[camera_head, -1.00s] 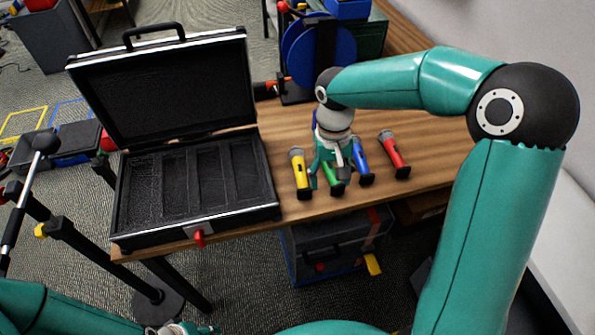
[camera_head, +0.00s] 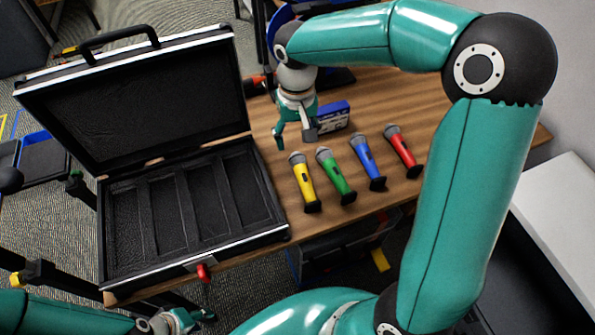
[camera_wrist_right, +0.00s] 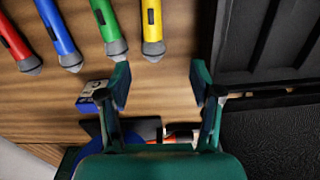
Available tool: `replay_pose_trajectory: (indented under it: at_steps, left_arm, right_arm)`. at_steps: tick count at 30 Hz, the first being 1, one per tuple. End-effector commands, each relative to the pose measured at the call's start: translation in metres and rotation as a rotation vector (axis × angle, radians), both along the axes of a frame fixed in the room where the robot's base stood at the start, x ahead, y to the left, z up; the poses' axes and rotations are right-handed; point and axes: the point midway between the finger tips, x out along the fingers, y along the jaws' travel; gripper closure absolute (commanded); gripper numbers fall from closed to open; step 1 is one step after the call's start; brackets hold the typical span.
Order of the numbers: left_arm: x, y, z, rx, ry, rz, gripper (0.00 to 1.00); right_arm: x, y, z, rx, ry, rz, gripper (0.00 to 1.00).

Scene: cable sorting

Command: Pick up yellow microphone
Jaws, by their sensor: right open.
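The yellow microphone (camera_head: 303,181) lies on the wooden table, just right of the open case, at the left end of a row of microphones. It also shows in the right wrist view (camera_wrist_right: 152,25), with its grey head toward my gripper. My right gripper (camera_head: 296,141) is open and empty above the table, just behind the yellow microphone's head; its two fingers show apart in the right wrist view (camera_wrist_right: 160,85). The green microphone (camera_head: 335,174) lies right beside the yellow one. My left gripper (camera_head: 178,322) is at the bottom edge, and its fingers are not clear.
A blue microphone (camera_head: 367,161) and a red microphone (camera_head: 402,150) lie further right. The open black case (camera_head: 245,238) with empty compartments stands left of the microphones. A small blue box (camera_head: 333,116) sits behind the row. Bare table lies at the right.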

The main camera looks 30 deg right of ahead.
Motion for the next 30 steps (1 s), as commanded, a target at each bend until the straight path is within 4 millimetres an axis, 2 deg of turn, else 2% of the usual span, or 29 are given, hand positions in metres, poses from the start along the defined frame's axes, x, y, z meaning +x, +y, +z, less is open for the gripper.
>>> replay_pose_trajectory:
  at_steps: [6, 12, 22, 30]
  left_arm:
    - [0.0, 0.0, 0.002, 0.0, 0.0, 0.0, 0.6]
    - [0.0, 0.0, 0.004, 0.0, -0.001, -0.001, 0.6]
    - [0.0, 0.0, 0.008, 0.0, -0.001, 0.0, 0.6]
    - [0.0, 0.0, 0.015, 0.0, -0.001, 0.0, 0.6]
  right_arm:
    - [-0.009, -0.01, -0.048, 0.001, 0.009, -0.025, 0.36]
    - [-0.01, -0.012, -0.084, 0.001, 0.006, -0.031, 0.36]
    - [-0.011, -0.013, -0.108, 0.001, 0.005, -0.031, 0.36]
    - [-0.014, -0.014, -0.145, 0.001, 0.006, -0.031, 0.36]
